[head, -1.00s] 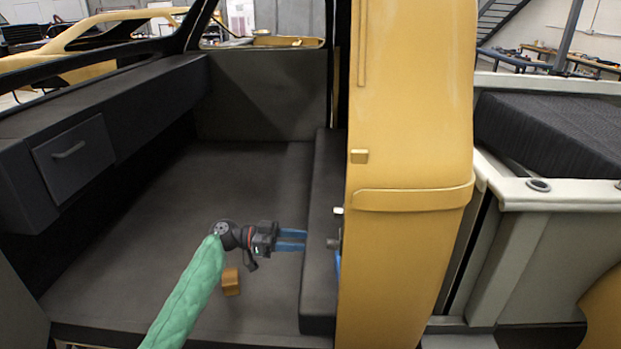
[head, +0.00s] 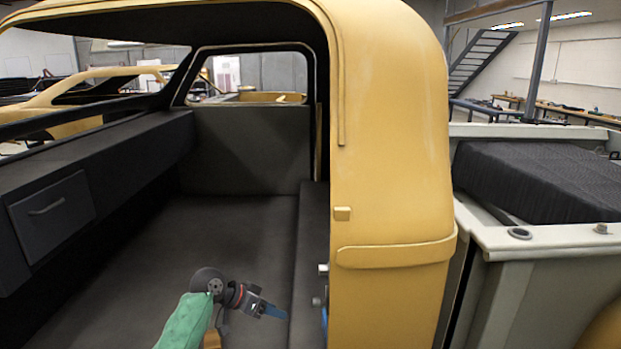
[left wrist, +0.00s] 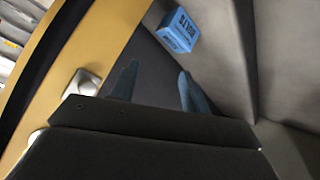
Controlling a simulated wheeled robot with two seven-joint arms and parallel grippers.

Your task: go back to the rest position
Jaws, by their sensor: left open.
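My left gripper (head: 272,311) is low in the head view, inside the dark cab of the yellow shell. Its blue fingers point right and slightly down, apart from the yellow pillar (head: 390,180). In the left wrist view the two fingers (left wrist: 157,90) are spread with nothing between them. A blue box (left wrist: 178,30) with dark lettering lies beyond the fingertips in that view, apart from them. My right gripper is not in view.
The dark seat (head: 309,240) is right of the gripper, and a dash with a drawer (head: 52,213) is at left. A small orange-brown block (head: 212,339) shows by my left arm. Silver knobs (head: 322,269) stick out beside the pillar.

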